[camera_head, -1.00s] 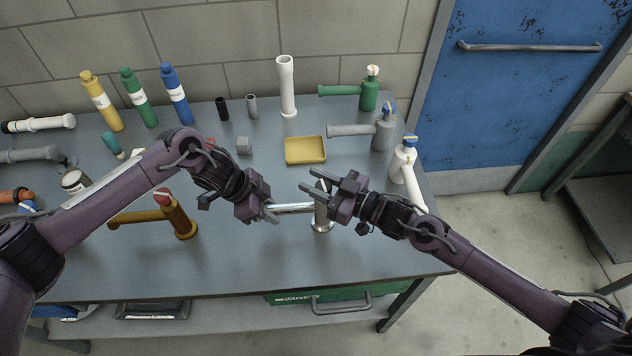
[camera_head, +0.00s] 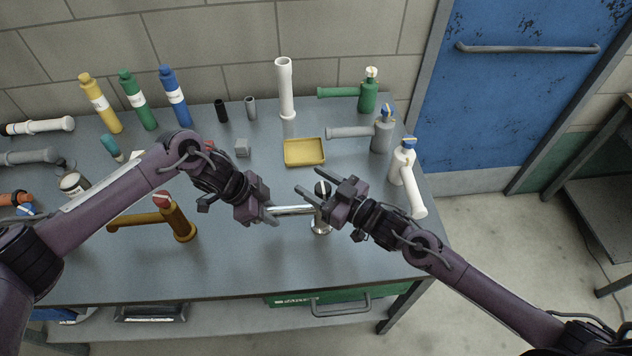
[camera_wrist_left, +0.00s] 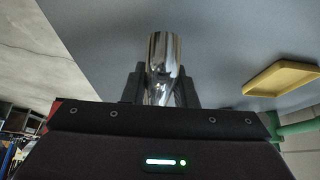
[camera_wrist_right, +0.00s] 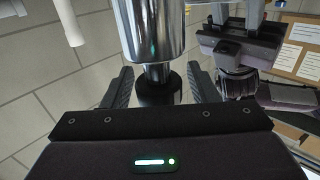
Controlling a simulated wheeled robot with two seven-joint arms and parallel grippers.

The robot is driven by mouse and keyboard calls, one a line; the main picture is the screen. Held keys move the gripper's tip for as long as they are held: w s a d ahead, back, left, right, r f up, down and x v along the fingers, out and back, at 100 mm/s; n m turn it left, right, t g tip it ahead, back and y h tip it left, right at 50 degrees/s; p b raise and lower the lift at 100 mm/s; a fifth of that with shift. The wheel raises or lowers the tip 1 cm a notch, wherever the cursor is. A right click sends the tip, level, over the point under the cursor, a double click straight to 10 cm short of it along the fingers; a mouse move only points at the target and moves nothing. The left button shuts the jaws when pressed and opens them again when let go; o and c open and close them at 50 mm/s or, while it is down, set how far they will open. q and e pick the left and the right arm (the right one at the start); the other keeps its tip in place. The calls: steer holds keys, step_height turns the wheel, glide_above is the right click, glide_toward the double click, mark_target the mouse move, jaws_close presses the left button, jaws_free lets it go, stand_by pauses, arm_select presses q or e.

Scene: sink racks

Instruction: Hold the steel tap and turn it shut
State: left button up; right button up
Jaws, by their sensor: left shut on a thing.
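The steel tap (camera_head: 320,224) stands upright at the front right of the bench, its spout (camera_head: 292,210) pointing left. My left gripper (camera_head: 270,215) is shut on the spout near its free end; the chrome spout (camera_wrist_left: 163,62) shows between its fingers in the left wrist view. A dark knob with a pale mark (camera_head: 322,187) tops the tap. My right gripper (camera_head: 308,181) is open at the knob. In the right wrist view the black knob (camera_wrist_right: 157,91) lies between the spread fingers, with a gap on each side.
A brown tap with a red top (camera_head: 177,218) stands left of the steel tap, under my left arm. A yellow tray (camera_head: 304,152) lies behind. Green (camera_head: 368,92), grey (camera_head: 381,132) and white (camera_head: 402,165) taps line the right side. The bench's front is clear.

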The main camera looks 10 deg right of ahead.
steer(key=v, duration=1.2)
arm_select(q)
steer(key=o, duration=1)
steer(key=v, duration=1.2)
arm_select(e)
steer(key=shift+s, duration=0.1)
